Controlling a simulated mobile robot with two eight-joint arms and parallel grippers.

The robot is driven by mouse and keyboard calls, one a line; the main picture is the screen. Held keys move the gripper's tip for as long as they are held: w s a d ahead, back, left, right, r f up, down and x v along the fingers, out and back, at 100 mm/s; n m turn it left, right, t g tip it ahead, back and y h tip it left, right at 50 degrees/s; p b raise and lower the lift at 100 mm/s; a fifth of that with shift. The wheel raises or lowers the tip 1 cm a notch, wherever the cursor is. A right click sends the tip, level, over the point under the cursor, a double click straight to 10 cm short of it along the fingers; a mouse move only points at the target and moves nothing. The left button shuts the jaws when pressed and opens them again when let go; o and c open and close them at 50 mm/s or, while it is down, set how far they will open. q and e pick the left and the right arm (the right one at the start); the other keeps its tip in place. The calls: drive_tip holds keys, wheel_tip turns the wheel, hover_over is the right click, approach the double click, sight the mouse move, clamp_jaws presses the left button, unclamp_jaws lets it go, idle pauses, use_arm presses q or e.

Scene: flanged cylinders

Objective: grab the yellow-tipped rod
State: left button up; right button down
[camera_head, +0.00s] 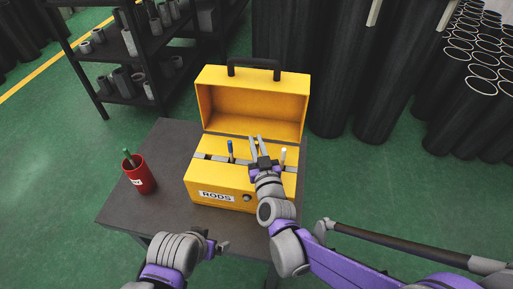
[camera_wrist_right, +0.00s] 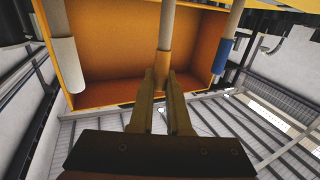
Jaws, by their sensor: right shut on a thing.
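The yellow-tipped rod (camera_wrist_right: 164,38) is in the middle of the right wrist view, grey with a yellow end. My right gripper (camera_wrist_right: 162,95) is shut on its yellow end; it also shows in the head view (camera_head: 257,140), over the toolbox, hiding most of that rod. The open yellow toolbox (camera_head: 213,177), labelled RODS, stands on the dark table. A blue-tipped rod (camera_head: 230,150) stands left of my right gripper and a white-tipped rod (camera_head: 283,155) to its right. My left gripper (camera_head: 222,247) is low in front of the toolbox, apart from everything; its jaw opening is unclear.
A red cup (camera_head: 143,180) holding a green-tipped rod (camera_head: 127,154) stands on the dark table (camera_head: 173,210), left of the toolbox. The raised lid (camera_head: 250,100) is behind my right gripper. A shelf (camera_head: 110,50) with grey cylinders and large black tubes (camera_head: 400,80) stand farther back.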

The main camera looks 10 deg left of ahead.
wheel_tip(320, 180, up, 17)
drive_tip(key=p, duration=0.2)
idle(0.3)
drive_tip(key=shift+f, duration=0.1)
